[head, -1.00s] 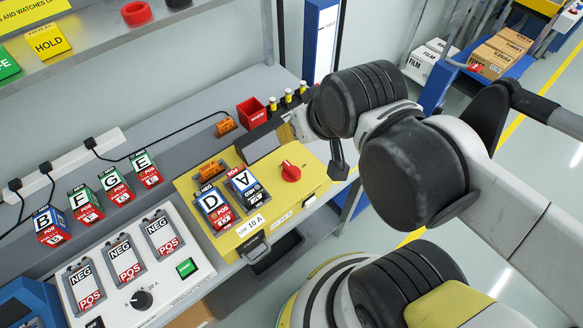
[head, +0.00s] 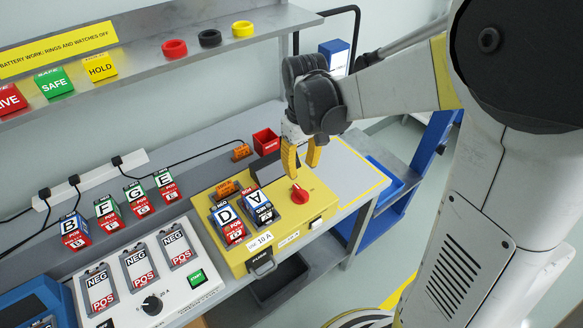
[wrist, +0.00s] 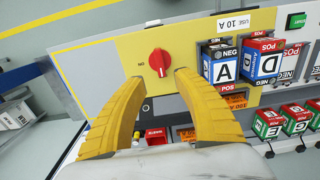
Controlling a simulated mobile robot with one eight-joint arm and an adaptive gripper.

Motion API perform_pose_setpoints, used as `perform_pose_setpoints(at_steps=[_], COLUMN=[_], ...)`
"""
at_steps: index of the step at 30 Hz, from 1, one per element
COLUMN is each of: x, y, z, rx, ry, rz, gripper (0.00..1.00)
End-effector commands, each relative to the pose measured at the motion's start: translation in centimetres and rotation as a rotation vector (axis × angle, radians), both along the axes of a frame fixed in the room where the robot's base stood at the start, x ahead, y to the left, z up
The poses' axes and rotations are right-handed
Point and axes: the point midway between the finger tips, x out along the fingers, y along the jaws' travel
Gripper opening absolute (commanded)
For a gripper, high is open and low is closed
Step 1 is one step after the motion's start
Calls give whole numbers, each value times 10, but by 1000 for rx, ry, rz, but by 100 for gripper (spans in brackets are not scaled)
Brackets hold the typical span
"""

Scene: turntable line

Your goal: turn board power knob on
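The power knob (head: 299,193) is a red rotary knob on the right part of the yellow board (head: 240,270). My gripper (head: 302,166) has yellow fingers pointing down, just above and behind the knob. In the wrist view the fingers (wrist: 158,75) are spread apart with a gap between them; the knob shows beyond that gap, and I see no contact.
Battery A (head: 259,208) and battery D (head: 228,222) stand on the board left of the knob. A red bin (head: 266,141) is behind the board. A white panel (head: 205,297) with several slots lies left. The shelf (head: 200,60) overhangs the back. The bench right of the board is clear.

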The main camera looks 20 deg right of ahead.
Motion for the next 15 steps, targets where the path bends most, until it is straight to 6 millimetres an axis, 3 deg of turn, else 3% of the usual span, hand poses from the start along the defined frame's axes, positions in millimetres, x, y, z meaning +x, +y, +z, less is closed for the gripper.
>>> perform_pose_setpoints(at_steps=[15], x=[0], y=[0], z=[-92], rx=[0], ry=[-2], rz=[-1], gripper=[37])
